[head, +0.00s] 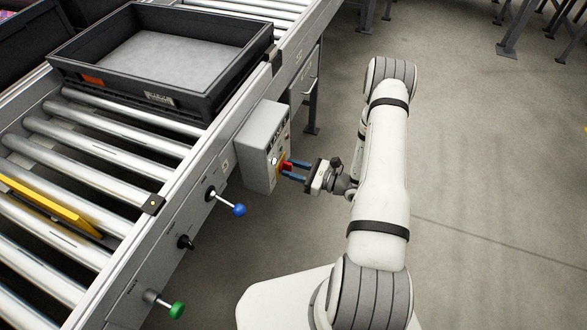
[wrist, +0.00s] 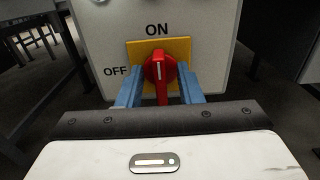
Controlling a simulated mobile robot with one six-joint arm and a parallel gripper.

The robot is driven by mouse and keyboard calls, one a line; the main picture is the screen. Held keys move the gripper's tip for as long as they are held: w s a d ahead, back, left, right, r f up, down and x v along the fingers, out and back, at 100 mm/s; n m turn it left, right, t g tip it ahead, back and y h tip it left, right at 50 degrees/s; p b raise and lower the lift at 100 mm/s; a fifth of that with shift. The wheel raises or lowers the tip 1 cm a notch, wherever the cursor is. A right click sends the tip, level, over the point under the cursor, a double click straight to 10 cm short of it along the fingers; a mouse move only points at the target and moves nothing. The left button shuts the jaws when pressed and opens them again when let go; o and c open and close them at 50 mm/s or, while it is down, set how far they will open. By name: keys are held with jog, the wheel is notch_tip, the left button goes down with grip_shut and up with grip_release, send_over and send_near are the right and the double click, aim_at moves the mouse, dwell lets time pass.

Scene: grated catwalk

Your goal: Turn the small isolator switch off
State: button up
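The isolator switch is a red rotary knob (wrist: 160,68) on a yellow plate (wrist: 182,46), marked ON above and OFF at the left. The knob's white line stands upright, towards ON. The knob also shows in the head view (head: 287,167), on the front of a grey box (head: 259,146) on the conveyor's side. My gripper (wrist: 160,86) has its blue fingers on either side of the knob, with the knob's narrow grip bar between them. Gaps show between the bar and the fingers, so it is open. My gripper also shows in the head view (head: 292,171).
A blue-tipped lever (head: 238,210), a black knob (head: 186,242) and a green-tipped lever (head: 177,310) stick out of the conveyor's side frame. A black tray (head: 130,88) sits on the rollers. The floor right of my arm is clear.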

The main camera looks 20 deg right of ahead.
jog(key=shift+c, duration=0.3)
grip_shut()
dwell(0.4)
jog(key=n+b, duration=0.5)
jog(key=n, duration=0.1)
jog(key=n+b, duration=1.1)
jog(key=b, duration=0.1)
jog(key=shift+s+a+f+n, duration=0.15)
jog(key=shift+s+f+n, duration=0.1)
jog(key=shift+f+n, duration=0.15)
jog(key=shift+o, duration=0.3)
grip_release()
jog(key=shift+r, duration=0.1)
